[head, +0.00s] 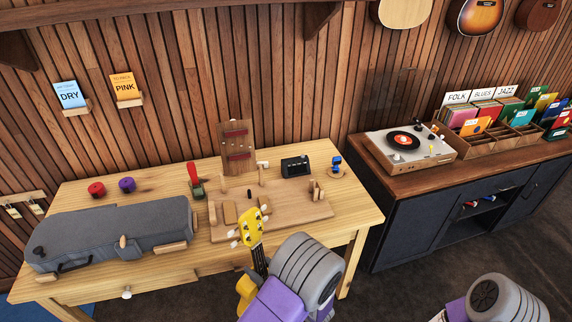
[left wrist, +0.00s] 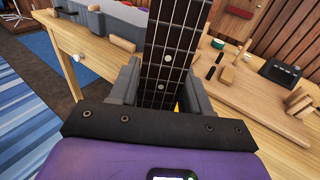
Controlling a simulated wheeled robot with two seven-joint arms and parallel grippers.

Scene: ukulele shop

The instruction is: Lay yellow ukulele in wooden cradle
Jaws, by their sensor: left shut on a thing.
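The yellow ukulele shows in the head view by its yellow headstock (head: 250,228) with pale tuning pegs, above the front edge of the workbench. Its dark fretted neck (left wrist: 168,55) runs up through the left wrist view. My left gripper (left wrist: 160,92) is shut on this neck, a grey finger on each side. Most of the ukulele's body is hidden behind my purple gripper housing in the head view. The wooden cradle (head: 291,218) is a flat board with upright pieces and pads on the workbench, just beyond the headstock. My right gripper is out of view.
A grey ukulele case (head: 110,232) lies on the left of the workbench (head: 75,193). Red (head: 96,189) and purple (head: 127,184) spools, a red-handled tool (head: 194,178) and a small black device (head: 295,166) stand behind. A record player (head: 408,147) sits on the right cabinet.

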